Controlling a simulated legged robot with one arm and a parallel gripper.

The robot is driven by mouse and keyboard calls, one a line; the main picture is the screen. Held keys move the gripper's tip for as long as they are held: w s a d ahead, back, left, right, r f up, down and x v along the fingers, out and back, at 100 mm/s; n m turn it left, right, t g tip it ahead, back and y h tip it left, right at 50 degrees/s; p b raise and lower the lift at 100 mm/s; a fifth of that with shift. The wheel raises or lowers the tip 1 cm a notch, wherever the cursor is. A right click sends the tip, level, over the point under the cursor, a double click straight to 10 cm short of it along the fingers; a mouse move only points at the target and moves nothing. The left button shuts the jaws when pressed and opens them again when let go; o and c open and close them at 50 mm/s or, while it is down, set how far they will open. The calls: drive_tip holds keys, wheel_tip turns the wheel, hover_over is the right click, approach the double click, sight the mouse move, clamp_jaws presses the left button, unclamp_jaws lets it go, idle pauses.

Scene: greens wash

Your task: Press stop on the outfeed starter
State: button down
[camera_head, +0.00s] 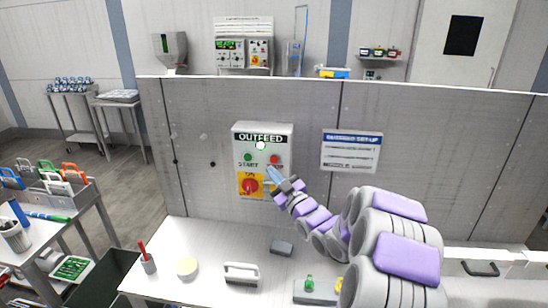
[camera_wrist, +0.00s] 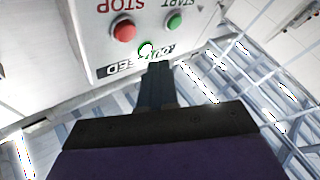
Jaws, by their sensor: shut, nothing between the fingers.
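The outfeed starter (camera_head: 284,130) is a pale box on the grey panel, labelled OUTFEED. It has a green START button (camera_head: 248,157), a red STOP button (camera_head: 275,159) and a lit green lamp (camera_head: 260,145). A red rotary switch (camera_head: 250,185) sits on a yellow plate below. My gripper (camera_head: 270,173) is shut and empty, in front of the box just below STOP in the head view. The wrist view shows the box upside down, with the red STOP button (camera_wrist: 124,31) to the left of the fingertips (camera_wrist: 157,66). The fingers appear apart from the button.
A notice (camera_head: 352,150) hangs right of the starter. Space in front of the box is otherwise clear.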

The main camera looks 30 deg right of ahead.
sight(274, 159)
drive_tip(key=shift+w+d+p, duration=0.25)
drive_tip(key=shift+w+d, duration=0.3)
drive_tip(key=shift+w, duration=0.25)
drive_tip(key=shift+w+d+p, duration=0.25)
drive_tip(key=shift+w+d, duration=0.25)
drive_tip(key=shift+w, duration=0.25)
idle(0.9)
drive_tip(key=shift+w+d, duration=0.2)
drive_tip(key=shift+w, duration=0.1)
drive_tip(key=shift+w+d+r, duration=0.1)
drive_tip(key=shift+w+d, duration=0.1)
drive_tip(key=shift+w, duration=0.1)
idle(0.8)
drive_tip(key=shift+s, duration=0.1)
drive_tip(key=shift+s+a+b, duration=0.35)
drive_tip(key=shift+s+a, duration=0.15)
drive_tip(key=shift+s, duration=0.05)
idle(0.4)
